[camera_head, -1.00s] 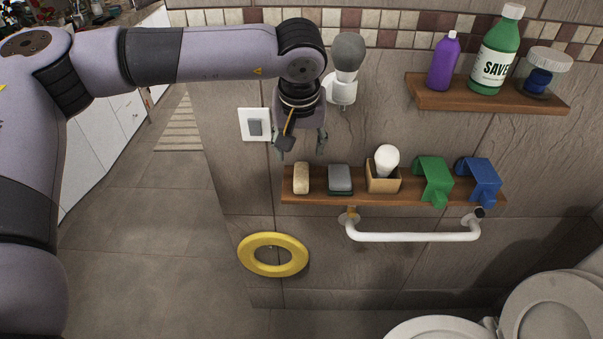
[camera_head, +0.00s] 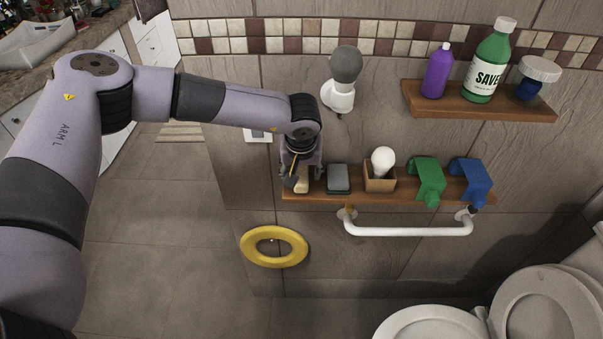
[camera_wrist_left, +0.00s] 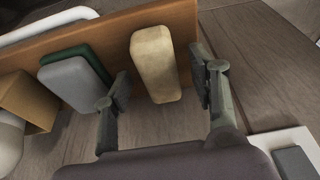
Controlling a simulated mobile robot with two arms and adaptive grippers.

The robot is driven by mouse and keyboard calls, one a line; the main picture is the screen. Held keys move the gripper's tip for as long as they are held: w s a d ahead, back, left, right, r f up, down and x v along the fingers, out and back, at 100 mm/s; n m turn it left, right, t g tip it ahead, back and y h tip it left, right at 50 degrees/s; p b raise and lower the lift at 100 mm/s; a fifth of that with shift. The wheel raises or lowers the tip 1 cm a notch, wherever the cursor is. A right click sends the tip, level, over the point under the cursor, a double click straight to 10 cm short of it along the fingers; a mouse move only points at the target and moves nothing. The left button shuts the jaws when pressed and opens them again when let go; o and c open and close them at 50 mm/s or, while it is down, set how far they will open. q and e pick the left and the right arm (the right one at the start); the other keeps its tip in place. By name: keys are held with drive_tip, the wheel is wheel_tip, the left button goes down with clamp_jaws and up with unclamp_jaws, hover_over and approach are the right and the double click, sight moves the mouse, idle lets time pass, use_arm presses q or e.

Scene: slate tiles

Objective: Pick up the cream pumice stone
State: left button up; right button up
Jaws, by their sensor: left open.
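The cream pumice stone (camera_wrist_left: 155,66) is a rounded, upright block on the wooden shelf (camera_head: 410,187), at its left end. In the head view the stone (camera_head: 302,182) is partly hidden by my left gripper (camera_head: 302,180). In the left wrist view my left gripper (camera_wrist_left: 160,88) is open, with one finger on each side of the stone. Gaps show between the fingers and the stone. My right gripper is in neither view.
A grey and green sponge (camera_head: 338,178) stands just right of the stone. A box with a white bulb (camera_head: 381,178), a green holder (camera_head: 428,178) and a blue holder (camera_head: 472,180) follow. A white rail (camera_head: 408,231) runs below, beside a yellow ring (camera_head: 274,246).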

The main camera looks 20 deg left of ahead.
sight(301, 177)
use_arm(q)
drive_tip(key=shift+c, duration=0.3)
clamp_jaws()
idle(0.3)
drive_tip(key=shift+s+d+r+b, duration=0.1)
drive_tip(key=shift+s+r+b, duration=0.2)
drive_tip(key=shift+b, duration=0.5)
drive_tip(key=b+v, duration=0.1)
drive_tip(key=v, duration=0.1)
drive_tip(key=b+v, duration=0.1)
drive_tip(key=v, duration=0.1)
drive_tip(key=w+b+v, duration=0.1)
drive_tip(key=v, duration=0.1)
drive_tip(key=shift+r, duration=0.25)
drive_tip(key=s+d+b, duration=0.2)
drive_tip(key=s+b, duration=0.1)
drive_tip(key=s, duration=0.6)
drive_tip(key=s+d+b, duration=0.3)
drive_tip(key=s, duration=0.6)
drive_tip(key=shift+r, duration=0.2)
